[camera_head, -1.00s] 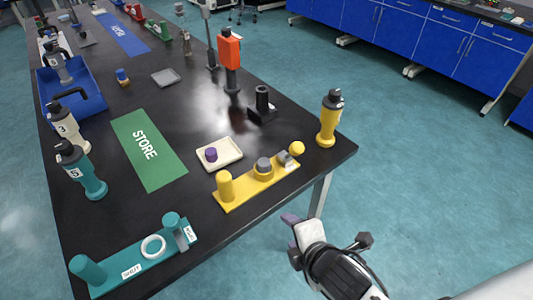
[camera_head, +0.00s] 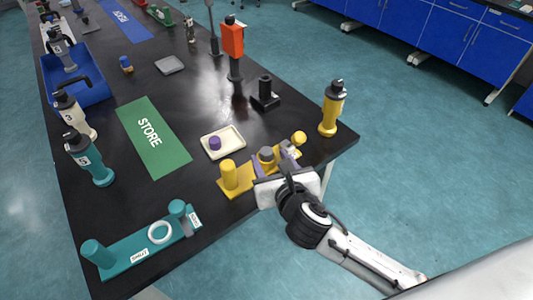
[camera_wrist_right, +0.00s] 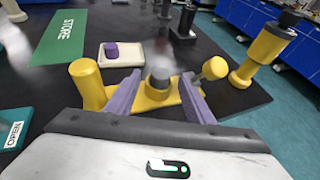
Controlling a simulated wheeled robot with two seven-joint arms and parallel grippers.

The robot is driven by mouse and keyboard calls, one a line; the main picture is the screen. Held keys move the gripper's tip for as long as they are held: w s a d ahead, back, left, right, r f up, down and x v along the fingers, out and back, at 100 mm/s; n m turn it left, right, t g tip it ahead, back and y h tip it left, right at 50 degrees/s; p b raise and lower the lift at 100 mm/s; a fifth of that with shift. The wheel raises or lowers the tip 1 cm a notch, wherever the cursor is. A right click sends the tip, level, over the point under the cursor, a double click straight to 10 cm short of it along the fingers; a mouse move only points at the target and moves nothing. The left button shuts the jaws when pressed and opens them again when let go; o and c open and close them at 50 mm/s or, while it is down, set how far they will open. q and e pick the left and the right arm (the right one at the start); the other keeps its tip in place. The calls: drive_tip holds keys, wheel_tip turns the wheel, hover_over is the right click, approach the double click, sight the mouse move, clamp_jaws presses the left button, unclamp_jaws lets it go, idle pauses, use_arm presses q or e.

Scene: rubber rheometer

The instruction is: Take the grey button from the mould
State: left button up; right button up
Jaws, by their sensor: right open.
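The grey button (camera_head: 267,154) sits in the yellow mould (camera_head: 236,184) near the table's front right edge. In the right wrist view the grey button (camera_wrist_right: 159,77) stands between my two purple fingers, in a yellow round seat. My right gripper (camera_head: 276,160) is open around it, with visible space on both sides; whether either finger touches cannot be told. The mould has a tall yellow post at its left end and a yellow ball-ended lever (camera_wrist_right: 215,68) at its right, beside the right finger. My left gripper is not in view.
A cream tray (camera_head: 238,143) with a purple button (camera_head: 215,142) lies behind the mould. A yellow bottle (camera_head: 331,108) stands at the right corner. A teal mould (camera_head: 135,254) with a white ring is front left. The green STORE mat (camera_head: 165,156) is bare.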

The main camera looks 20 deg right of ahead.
sight(268, 153)
drive_tip(key=x, duration=0.5)
drive_tip(key=shift+d, duration=0.15)
drive_tip(key=shift+c, duration=0.3)
drive_tip(key=shift+f, duration=0.1)
clamp_jaws()
